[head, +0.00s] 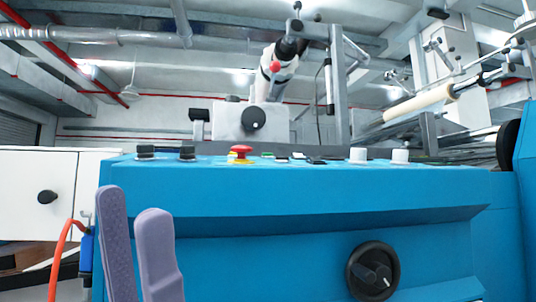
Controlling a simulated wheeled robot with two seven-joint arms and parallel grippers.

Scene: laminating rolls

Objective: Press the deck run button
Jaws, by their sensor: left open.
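The blue machine deck (300,195) fills the middle of the head view, with a control strip along its top edge. On the strip I see a red mushroom button (240,149) on a yellow base, and small green, white and black buttons (282,156) to its right, seen nearly edge-on. I cannot tell which one is the run button. My left gripper (137,228) is in front of the deck's left end, its two purple-grey fingers pointing up, apart and with nothing between them. My right gripper is not in view.
Two black knobs (187,153) stand left of the red button, and two white knobs (400,156) stand right. A black handwheel (372,270) sticks out from the deck's front. A cream roll (418,104) hangs at upper right. An orange hose (62,252) is at lower left.

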